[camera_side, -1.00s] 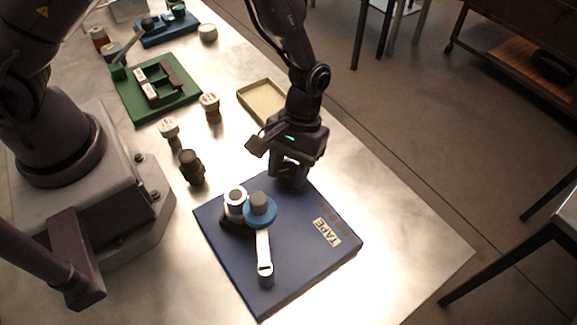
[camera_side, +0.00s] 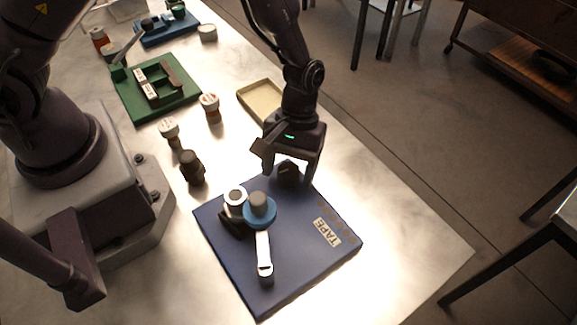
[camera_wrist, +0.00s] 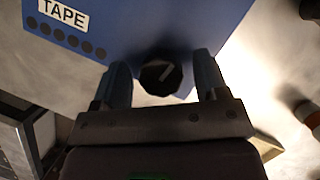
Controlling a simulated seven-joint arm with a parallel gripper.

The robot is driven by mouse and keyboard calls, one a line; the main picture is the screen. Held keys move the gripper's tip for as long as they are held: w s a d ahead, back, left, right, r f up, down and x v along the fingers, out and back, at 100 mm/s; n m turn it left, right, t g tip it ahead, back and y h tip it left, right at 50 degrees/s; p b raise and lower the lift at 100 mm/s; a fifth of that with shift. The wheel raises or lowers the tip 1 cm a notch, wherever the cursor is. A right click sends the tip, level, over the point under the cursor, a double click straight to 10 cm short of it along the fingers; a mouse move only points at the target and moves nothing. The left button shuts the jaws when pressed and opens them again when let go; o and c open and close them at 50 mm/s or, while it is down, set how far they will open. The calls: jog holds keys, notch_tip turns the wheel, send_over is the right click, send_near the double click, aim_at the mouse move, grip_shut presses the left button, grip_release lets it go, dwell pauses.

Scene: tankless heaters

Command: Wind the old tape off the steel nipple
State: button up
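A blue board (camera_side: 300,245) marked TAPE lies on the metal bench. On it are a round piece with a white top (camera_side: 235,196), a blue disc with a grey cap (camera_side: 258,207), and a white tape strip (camera_side: 263,247) running from the disc to a small dark post (camera_side: 266,277). I cannot tell for sure which piece is the steel nipple. A black knob (camera_wrist: 161,75) with a pale pointer line sits at the board's far corner. My gripper (camera_side: 290,177) is open above it. In the wrist view its fingers (camera_wrist: 161,80) stand either side of the knob, apart from it.
A shallow yellowish tray (camera_side: 262,101) lies behind my gripper. Dark and white-topped fittings (camera_side: 192,168) stand left of the board. A green fixture (camera_side: 158,88) and a blue one (camera_side: 168,30) are farther back. The bench right of the board is clear.

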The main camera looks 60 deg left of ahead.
jog(key=v, duration=1.3)
jog(key=s+a+r+m+t+y, duration=0.1)
jog(key=s+a+r+m+t, duration=0.2)
jog(key=s+a+r, duration=0.3)
jog(key=s+a+r+m+t+y, duration=0.1)
jog(key=s+a+r+m+t, duration=0.3)
jog(key=r, duration=0.8)
jog(key=s+a+t, duration=0.2)
jog(key=s, duration=0.2)
jog(key=shift+s+r+y, duration=0.25)
jog(key=shift+r+y, duration=0.05)
jog(key=shift+r, duration=0.05)
